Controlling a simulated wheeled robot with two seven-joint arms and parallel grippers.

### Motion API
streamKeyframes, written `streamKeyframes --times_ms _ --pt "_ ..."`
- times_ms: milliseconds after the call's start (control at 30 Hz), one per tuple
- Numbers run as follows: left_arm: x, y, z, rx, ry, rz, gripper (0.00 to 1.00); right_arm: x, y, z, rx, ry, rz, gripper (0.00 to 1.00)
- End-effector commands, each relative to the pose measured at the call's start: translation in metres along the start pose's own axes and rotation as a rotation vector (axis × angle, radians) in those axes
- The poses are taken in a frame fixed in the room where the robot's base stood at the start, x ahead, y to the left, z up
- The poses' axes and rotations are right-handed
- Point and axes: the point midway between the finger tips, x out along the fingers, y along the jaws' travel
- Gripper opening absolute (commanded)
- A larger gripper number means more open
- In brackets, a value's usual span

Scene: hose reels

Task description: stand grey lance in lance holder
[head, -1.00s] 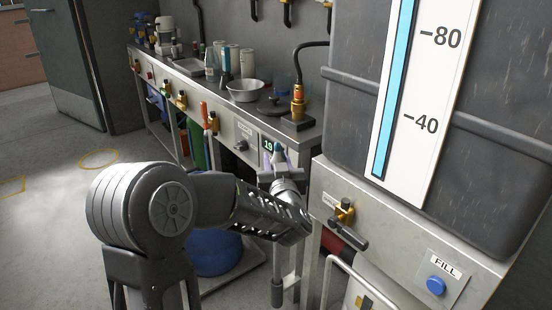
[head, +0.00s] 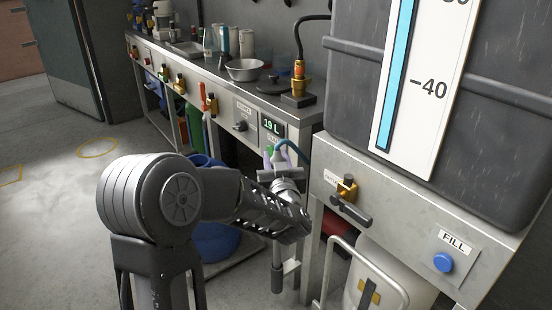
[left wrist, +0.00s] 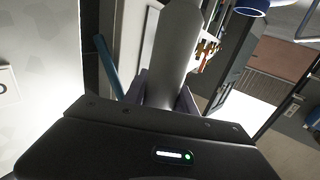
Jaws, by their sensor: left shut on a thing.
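My left gripper (head: 280,176) is in front of the bench's near end, below the 19 L display. It is shut on a grey, rod-like thing that looks like the grey lance (left wrist: 176,55). In the left wrist view it stands between the fingers as a smooth grey cylinder. In the head view a grey rod (head: 277,262) hangs below the gripper, partly hidden by my forearm. Purple, green and teal parts (head: 283,150) show just behind the gripper. I cannot tell which part is the lance holder. My right gripper is not in view.
The metal bench (head: 222,98) carries a bowl (head: 245,70), a black base with a brass fitting (head: 299,88) and several containers. A large grey tank (head: 470,120) with a level gauge stands at right, above a blue FILL button (head: 443,262). Floor at left is clear.

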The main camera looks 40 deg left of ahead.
Motion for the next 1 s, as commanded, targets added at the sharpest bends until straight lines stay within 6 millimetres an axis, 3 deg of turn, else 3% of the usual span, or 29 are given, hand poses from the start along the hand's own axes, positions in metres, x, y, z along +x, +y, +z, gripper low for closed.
streamKeyframes --times_ms 233,267,533,833,1000 --pt "0.000 0.000 -0.001 -0.001 0.002 0.000 0.00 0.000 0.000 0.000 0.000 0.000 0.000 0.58" --pt "0.000 0.000 -0.001 -0.001 0.003 0.000 0.34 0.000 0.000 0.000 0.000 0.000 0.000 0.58" --pt "0.000 0.000 -0.001 0.000 0.001 0.000 0.56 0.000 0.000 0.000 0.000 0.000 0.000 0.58" --pt "-0.001 0.000 0.001 0.001 -0.002 0.000 0.58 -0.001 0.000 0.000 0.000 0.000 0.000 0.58" --pt "-0.013 0.000 -0.001 0.000 -0.001 0.001 0.58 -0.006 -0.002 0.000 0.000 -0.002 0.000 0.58"
